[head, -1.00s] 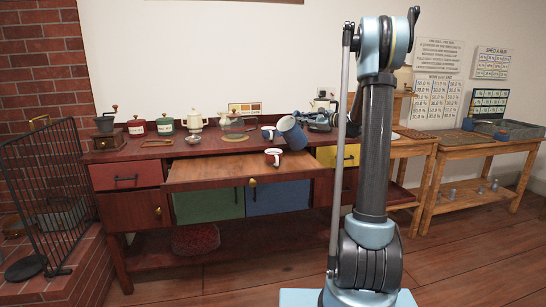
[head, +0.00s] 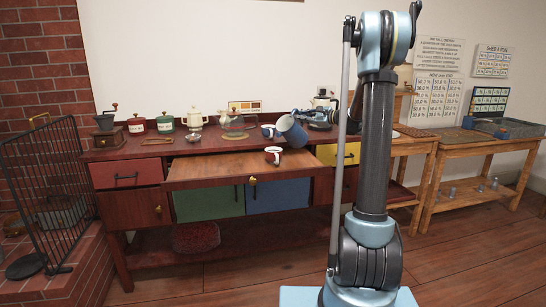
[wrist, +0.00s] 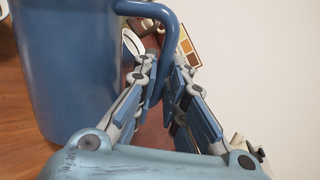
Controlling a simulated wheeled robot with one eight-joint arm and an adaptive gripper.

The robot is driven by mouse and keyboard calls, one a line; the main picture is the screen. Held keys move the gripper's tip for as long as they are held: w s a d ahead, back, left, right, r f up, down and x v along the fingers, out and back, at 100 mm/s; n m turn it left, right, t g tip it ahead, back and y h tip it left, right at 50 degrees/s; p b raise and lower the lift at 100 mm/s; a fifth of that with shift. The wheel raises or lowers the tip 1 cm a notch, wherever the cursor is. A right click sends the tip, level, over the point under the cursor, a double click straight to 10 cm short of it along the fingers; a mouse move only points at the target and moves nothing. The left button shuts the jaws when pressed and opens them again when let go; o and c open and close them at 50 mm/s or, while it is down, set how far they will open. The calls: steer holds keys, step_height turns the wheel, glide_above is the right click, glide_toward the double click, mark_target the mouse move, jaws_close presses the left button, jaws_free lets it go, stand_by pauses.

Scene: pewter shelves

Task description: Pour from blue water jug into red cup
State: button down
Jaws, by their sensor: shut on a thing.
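The blue water jug (head: 292,131) is held tilted in the head view, its top leaning to the left, above the pulled-out drawer top. It fills the left of the wrist view (wrist: 70,70). My gripper (head: 313,118) is at the jug's right side; in the wrist view my gripper (wrist: 165,75) is shut on the jug's blue handle (wrist: 161,40). The red cup (head: 273,156), with a pale rim, stands upright on the pulled-out surface, below and left of the jug, apart from it. The jug's contents cannot be seen.
A blue-and-white cup (head: 268,131) stands on the bench just behind, close to the jug. A cream pot (head: 196,119), red canister (head: 137,125) and green canister (head: 166,124) stand further left. The pulled-out drawer surface (head: 215,170) is clear left of the cup.

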steer(key=shift+s+a+r+n+p, duration=0.3)
steer(key=shift+s+a+n+p, duration=0.1)
steer(key=shift+n+p, duration=0.3)
stand_by(1.0)
steer(key=shift+s+a+r+n+h+p, duration=0.2)
steer(key=shift+s+a+n+h+p, duration=0.3)
steer(key=shift+p, duration=0.95)
stand_by(1.9)
steer(key=shift+w+d+f+m+y, duration=0.35)
steer(key=shift+w+d+m+y, duration=0.05)
steer(key=shift+w+d+m, duration=0.4)
steer(key=shift+w+d+f+m, duration=0.25)
steer(key=shift+w+d+m, duration=0.05)
steer(key=shift+m, duration=0.5)
